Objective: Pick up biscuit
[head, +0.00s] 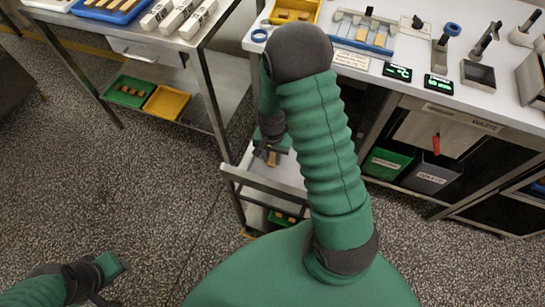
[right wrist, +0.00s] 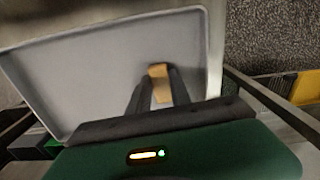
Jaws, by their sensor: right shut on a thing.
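The biscuit (right wrist: 158,71) is a small tan block between the fingertips of my right gripper (right wrist: 158,80) in the right wrist view. The gripper is shut on it, over a grey tray (right wrist: 80,75) with a raised rim. I cannot tell whether the biscuit touches the tray. In the head view the biscuit (head: 272,158) shows small below my right gripper (head: 268,153), beside my raised green arm. My left gripper (head: 108,283) is low at the bottom left, partly in frame, and its fingers are not clear.
A bench (head: 400,90) with trays, tools and displays stands at the back right. Green and grey waste bins (head: 430,176) sit under it. A steel table (head: 225,20) at the left has a green tray (head: 128,92) and a yellow tray (head: 166,104) on its lower shelf. Speckled floor is clear at left.

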